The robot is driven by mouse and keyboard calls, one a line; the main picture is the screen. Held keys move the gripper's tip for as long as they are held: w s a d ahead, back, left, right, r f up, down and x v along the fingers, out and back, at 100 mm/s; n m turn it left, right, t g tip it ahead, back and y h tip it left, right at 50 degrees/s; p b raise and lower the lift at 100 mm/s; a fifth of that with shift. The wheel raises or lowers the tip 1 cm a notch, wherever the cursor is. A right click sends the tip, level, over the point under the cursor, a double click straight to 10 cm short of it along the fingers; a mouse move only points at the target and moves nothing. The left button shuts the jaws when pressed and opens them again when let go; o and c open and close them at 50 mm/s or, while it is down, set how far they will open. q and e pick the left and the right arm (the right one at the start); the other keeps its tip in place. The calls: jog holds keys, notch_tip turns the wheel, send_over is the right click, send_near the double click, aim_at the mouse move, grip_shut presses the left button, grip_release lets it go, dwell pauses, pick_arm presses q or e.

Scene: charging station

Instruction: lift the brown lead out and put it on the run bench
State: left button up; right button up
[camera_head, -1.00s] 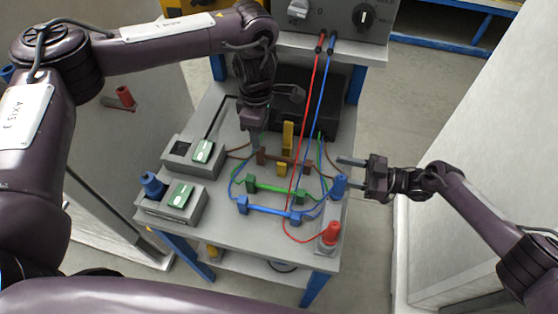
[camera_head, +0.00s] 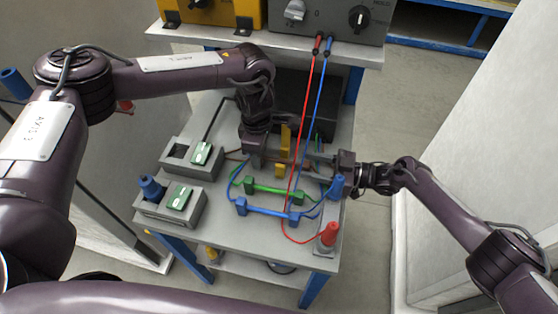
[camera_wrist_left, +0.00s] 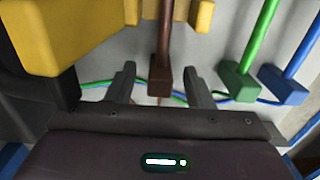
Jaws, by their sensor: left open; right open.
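The brown lead (camera_wrist_left: 164,40) shows in the left wrist view as a brown bar ending in a dark brown block, above the grey tabletop. In the head view it is mostly hidden behind my left gripper (camera_head: 262,163). My left gripper is open. In the left wrist view its fingers (camera_wrist_left: 158,88) stand on either side of the brown end block, with gaps between. My right gripper (camera_head: 325,168) is open at the right side of the table, close above the blue post (camera_head: 337,187); its fingertips are hard to make out. I cannot tell which surface is the run bench.
A green lead (camera_head: 273,189) and a blue lead (camera_head: 266,209) lie nearer the front. Yellow blocks (camera_head: 285,138) stand beside the brown lead. Red (camera_head: 296,150) and blue cables cross the table from the grey unit (camera_head: 335,18). A red post (camera_head: 329,234) stands front right.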

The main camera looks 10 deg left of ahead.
pick_arm(q)
jog(key=shift+c, duration=0.2)
pick_arm(e)
jog(key=shift+c, duration=0.2)
pick_arm(q)
grip_shut()
pick_arm(e)
grip_shut()
pick_arm(q)
jog(key=shift+r, duration=0.15)
pick_arm(e)
jog(key=shift+r, duration=0.15)
